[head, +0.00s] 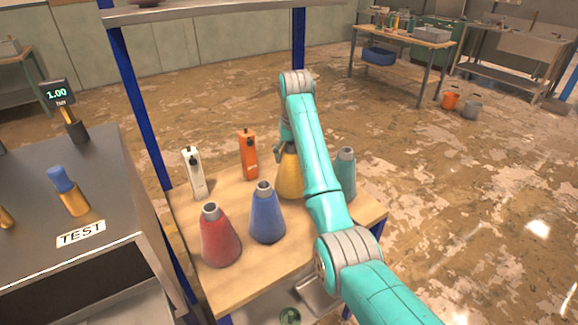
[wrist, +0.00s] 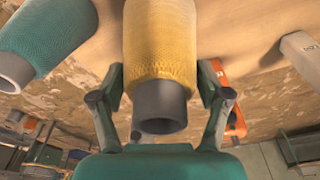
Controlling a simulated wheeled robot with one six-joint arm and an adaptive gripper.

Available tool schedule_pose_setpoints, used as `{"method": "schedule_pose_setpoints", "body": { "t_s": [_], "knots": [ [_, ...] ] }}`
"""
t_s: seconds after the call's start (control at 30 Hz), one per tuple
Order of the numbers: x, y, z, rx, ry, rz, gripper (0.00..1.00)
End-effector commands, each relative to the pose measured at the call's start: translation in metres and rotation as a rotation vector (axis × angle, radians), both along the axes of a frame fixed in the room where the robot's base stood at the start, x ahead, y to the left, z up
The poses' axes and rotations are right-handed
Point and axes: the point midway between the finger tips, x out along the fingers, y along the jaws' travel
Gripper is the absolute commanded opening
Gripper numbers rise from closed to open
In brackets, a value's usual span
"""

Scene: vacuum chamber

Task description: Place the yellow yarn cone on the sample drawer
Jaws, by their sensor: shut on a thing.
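The yellow yarn cone (head: 290,176) stands on the wooden shelf board, partly hidden behind my arm in the head view. In the wrist view the yellow yarn cone (wrist: 160,45) lies between the two fingers, its grey tip toward my palm. My gripper (head: 284,152) is shut on its upper part; my gripper also shows in the wrist view (wrist: 162,85). A pale, tray-like surface (head: 125,305), which looks like the sample drawer, shows low at the left under the grey TEST box (head: 110,215). Most of it is out of frame.
A red cone (head: 220,238), a blue cone (head: 267,215) and a teal cone (head: 345,175) stand close around on the wooden board (head: 235,290). A white device (head: 194,172) and an orange device (head: 249,155) stand behind. A blue post (head: 145,140) rises between board and box.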

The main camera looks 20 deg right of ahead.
Motion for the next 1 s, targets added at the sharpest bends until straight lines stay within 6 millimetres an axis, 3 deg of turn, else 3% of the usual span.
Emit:
{"method": "schedule_pose_setpoints", "body": {
  "t_s": [0.17, 0.4, 0.77, 0.8, 0.9, 1.0],
  "knots": [
    [-0.004, 0.001, -0.010, 0.000, -0.002, 0.000, 0.06],
    [-0.011, 0.001, -0.040, 0.000, -0.001, 0.000, 0.06],
    [-0.011, 0.001, -0.044, 0.000, -0.002, 0.000, 0.06],
    [-0.011, 0.001, -0.046, 0.000, -0.001, 0.000, 0.78],
    [-0.011, 0.001, -0.046, 0.000, -0.001, 0.000, 1.00],
    [-0.011, 0.001, -0.045, 0.000, -0.001, 0.000, 1.00]
  ]
}}
